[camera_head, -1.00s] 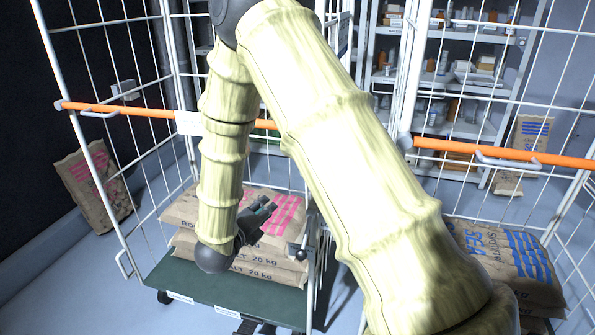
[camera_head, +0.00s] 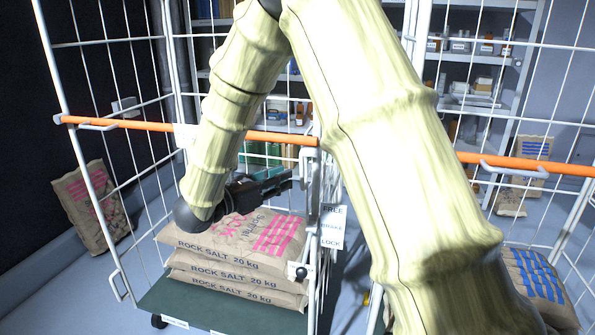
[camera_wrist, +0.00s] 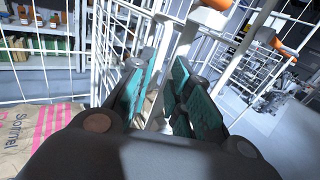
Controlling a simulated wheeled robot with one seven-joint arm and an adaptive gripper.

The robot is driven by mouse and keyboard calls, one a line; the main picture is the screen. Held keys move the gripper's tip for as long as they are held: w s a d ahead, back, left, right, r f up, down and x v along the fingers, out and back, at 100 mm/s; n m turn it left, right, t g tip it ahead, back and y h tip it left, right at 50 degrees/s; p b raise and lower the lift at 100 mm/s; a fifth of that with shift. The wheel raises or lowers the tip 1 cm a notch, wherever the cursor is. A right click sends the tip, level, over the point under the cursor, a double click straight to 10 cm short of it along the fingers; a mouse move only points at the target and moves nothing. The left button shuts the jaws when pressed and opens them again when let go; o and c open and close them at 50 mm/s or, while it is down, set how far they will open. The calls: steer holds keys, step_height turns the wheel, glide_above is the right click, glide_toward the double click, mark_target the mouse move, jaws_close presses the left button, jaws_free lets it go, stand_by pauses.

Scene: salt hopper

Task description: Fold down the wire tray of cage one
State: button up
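The left cage has white wire walls, an orange bar (camera_head: 140,123) across its front and a green base (camera_head: 230,318). I cannot tell which cage is cage one. A fine white wire mesh (camera_wrist: 108,45) stands upright just behind my fingers in the wrist view and may be the wire tray; in the head view my arm hides most of that side. My gripper (camera_head: 288,183) is above the sacks, below the orange bar, pointing right towards the cage's right side. In the wrist view my gripper (camera_wrist: 160,85) has its teal pads apart, with white wire visible beyond the gap.
Rock salt sacks (camera_head: 235,240) lie stacked on the green base. A brake sign (camera_head: 332,228) and a black knob (camera_head: 301,272) are at the cage's right front. Another cage with an orange bar (camera_head: 530,164) stands right. A sack (camera_head: 92,208) leans at left.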

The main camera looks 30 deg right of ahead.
steer(key=d+p, duration=0.1)
steer(key=d, duration=0.5)
steer(key=shift+w+d, duration=0.2)
steer(key=shift+w, duration=0.2)
jaws_close()
